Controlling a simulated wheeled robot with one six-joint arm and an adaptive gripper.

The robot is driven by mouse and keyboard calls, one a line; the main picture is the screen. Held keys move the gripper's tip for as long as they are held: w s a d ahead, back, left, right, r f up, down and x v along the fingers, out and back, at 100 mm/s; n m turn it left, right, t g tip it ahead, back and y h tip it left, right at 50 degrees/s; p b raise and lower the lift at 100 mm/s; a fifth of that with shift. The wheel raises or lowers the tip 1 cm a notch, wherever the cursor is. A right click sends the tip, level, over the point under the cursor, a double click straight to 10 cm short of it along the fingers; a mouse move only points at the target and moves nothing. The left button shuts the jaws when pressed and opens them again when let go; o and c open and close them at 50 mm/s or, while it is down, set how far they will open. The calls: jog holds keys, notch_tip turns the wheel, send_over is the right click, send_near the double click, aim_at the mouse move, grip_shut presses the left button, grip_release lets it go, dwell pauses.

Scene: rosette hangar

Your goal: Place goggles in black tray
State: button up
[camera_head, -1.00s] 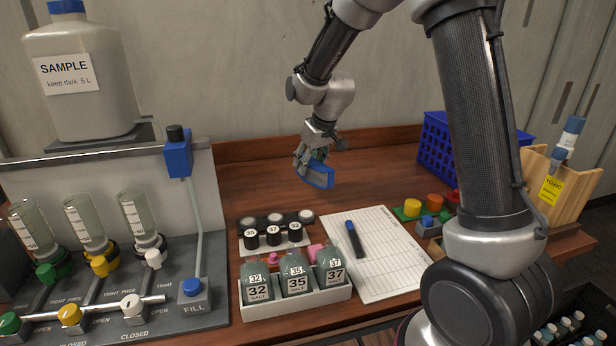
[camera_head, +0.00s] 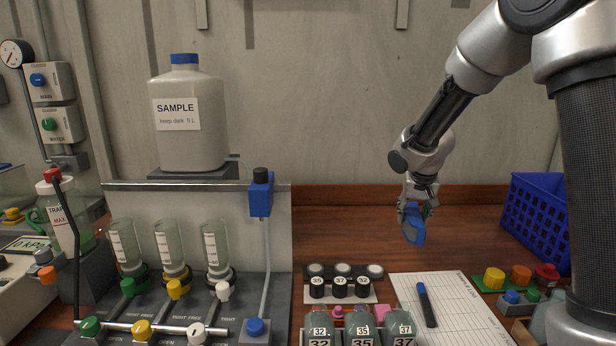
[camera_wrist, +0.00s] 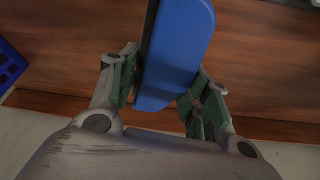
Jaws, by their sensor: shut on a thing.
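In the wrist view the blue goggles (camera_wrist: 178,50) stand between the two green-padded fingers (camera_wrist: 160,88), reaching past the top of the picture. I see no black tray in the views now.
A bench with valves and a large sample jug (camera_head: 187,125) stands left. Bottles in a white rack (camera_head: 312,337), a clipboard sheet (camera_head: 460,310) with a marker (camera_head: 426,304), coloured knobs and a blue basket (camera_head: 538,218) stand in front and right. The table's middle is clear.

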jog(key=shift+w+r+m, duration=0.3)
jog(key=shift+w+r, duration=0.25)
jog(key=shift+w+a+r, duration=0.15)
jog(key=shift+a, duration=0.1)
jog(key=a+n+y, duration=0.1)
jog(key=a+n, duration=0.3)
jog(key=a, duration=0.2)
jog(key=n+y, duration=0.2)
jog(key=n, duration=0.2)
send_over(379, 255)
notch_tip(379, 255, down, 10)
jog(key=shift+f, duration=0.1)
jog(key=o, duration=1.1)
